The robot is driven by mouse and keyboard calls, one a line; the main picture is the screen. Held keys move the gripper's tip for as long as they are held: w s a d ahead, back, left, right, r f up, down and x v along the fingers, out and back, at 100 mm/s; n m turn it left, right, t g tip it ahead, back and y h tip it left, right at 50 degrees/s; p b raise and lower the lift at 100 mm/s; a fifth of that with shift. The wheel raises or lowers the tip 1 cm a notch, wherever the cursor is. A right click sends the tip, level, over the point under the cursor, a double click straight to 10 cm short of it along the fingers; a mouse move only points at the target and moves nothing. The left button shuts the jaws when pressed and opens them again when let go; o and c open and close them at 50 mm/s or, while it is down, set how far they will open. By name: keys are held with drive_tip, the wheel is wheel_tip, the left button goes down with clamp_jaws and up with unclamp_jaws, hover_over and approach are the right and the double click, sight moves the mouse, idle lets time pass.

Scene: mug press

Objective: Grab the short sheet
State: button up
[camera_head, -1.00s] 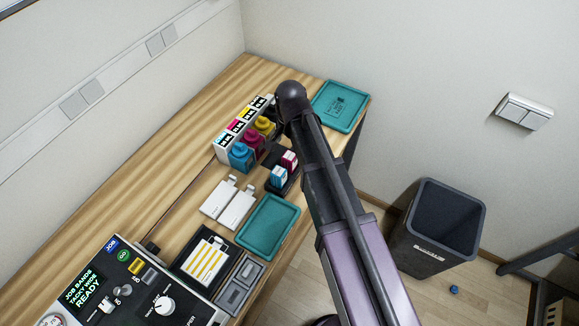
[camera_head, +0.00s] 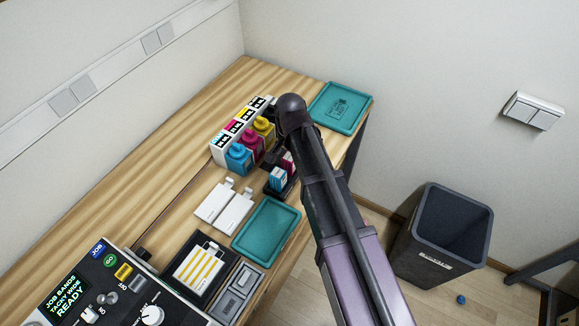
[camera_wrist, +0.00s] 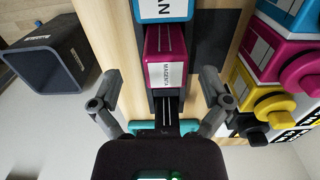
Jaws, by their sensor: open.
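Two white tabbed sheets (camera_head: 224,206) lie side by side on the desk in the head view. A third tabbed sheet with yellow stripes (camera_head: 200,268) lies in a black tray. I cannot tell which of these is the short sheet. None of them shows in the wrist view. My gripper (camera_wrist: 160,100) is open in the wrist view, its fingers spread on either side of the magenta cartridge (camera_wrist: 165,65) in a dark holder. Nothing is held. In the head view my arm hides the gripper.
Colored ink bottles (camera_head: 252,143) stand beside the cartridge holder. A teal tray (camera_head: 266,230) lies close to the white sheets, and another teal tray (camera_head: 340,107) is at the desk's far end. A control panel (camera_head: 105,290) fills the near end. A bin (camera_head: 445,235) stands on the floor.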

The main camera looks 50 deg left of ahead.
sight(289, 165)
drive_tip(key=shift+f, duration=0.2)
drive_tip(key=f+b, duration=0.3)
drive_tip(key=shift+w+a, duration=0.1)
drive_tip(key=shift+a, duration=0.25)
drive_tip(key=shift+f+b, duration=0.95)
drive_tip(key=shift+b, duration=0.15)
drive_tip(key=c, duration=1.3)
